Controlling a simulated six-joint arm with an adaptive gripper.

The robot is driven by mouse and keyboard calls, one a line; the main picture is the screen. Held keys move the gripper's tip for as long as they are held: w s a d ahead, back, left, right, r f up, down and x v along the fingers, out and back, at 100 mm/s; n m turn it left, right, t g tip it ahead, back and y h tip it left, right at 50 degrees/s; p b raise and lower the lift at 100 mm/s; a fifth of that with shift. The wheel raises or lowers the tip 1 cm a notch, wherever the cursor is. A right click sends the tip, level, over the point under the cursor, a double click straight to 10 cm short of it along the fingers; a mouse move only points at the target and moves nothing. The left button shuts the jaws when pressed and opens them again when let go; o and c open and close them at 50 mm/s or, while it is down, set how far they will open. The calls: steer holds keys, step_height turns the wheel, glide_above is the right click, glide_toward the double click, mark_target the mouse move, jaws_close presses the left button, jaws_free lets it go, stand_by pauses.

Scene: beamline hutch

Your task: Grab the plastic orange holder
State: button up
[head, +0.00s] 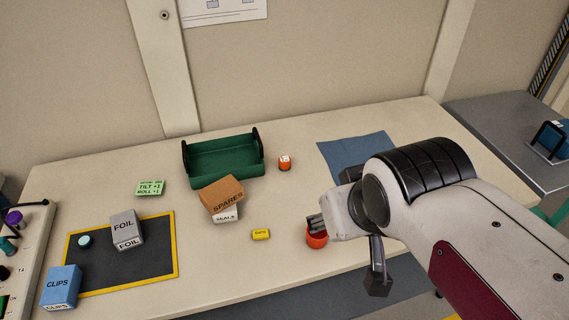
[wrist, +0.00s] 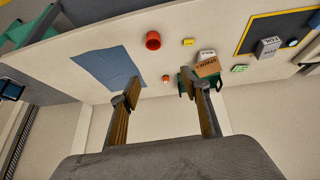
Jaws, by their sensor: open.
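The orange holder (head: 316,239) is a small round cup on the table, partly hidden behind my wrist in the head view. In the wrist view, where the scene is upside down, the orange holder (wrist: 153,40) shows a dark hollow opening. My gripper (wrist: 160,85) is open, with its two fingers spread wide and nothing between them. The holder lies beyond the fingertips, apart from them, roughly in line with the gap.
A smaller orange item with a white top (head: 285,163) stands behind the holder. A yellow box (head: 261,235), SPARES box (head: 222,195), green tray (head: 195,178) and FOIL box (head: 125,227) are to the left. A blue mat (head: 340,150) lies behind.

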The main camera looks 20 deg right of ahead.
steer(key=w+d+n+t, duration=0.15)
steer(key=w+d, duration=0.25)
steer(key=w, duration=0.7)
steer(key=w+d+t+h, duration=0.15)
steer(key=w+d, duration=0.25)
steer(key=w, duration=0.6)
steer(key=w+d+n+t, duration=0.15)
steer(key=w+d, duration=0.25)
steer(key=w, duration=0.7)
steer(key=w+f+n+t+y, duration=0.1)
steer(key=w+f+y, duration=0.1)
steer(key=w+f, duration=0.3)
steer(key=n+g+y, duration=0.1)
steer(key=n+y, duration=0.3)
steer(key=y, duration=0.4)
glide_toward(285, 163)
steer(key=w, duration=0.3)
steer(key=shift+w+a+f, duration=0.2)
steer(key=shift+w+f, duration=0.1)
steer(key=shift+w, duration=0.1)
steer(key=shift+s+a+f+y, duration=0.15)
steer(key=shift+s+f+y, duration=0.1)
steer(key=shift+f+y, duration=0.2)
steer(key=shift+w+a, duration=0.1)
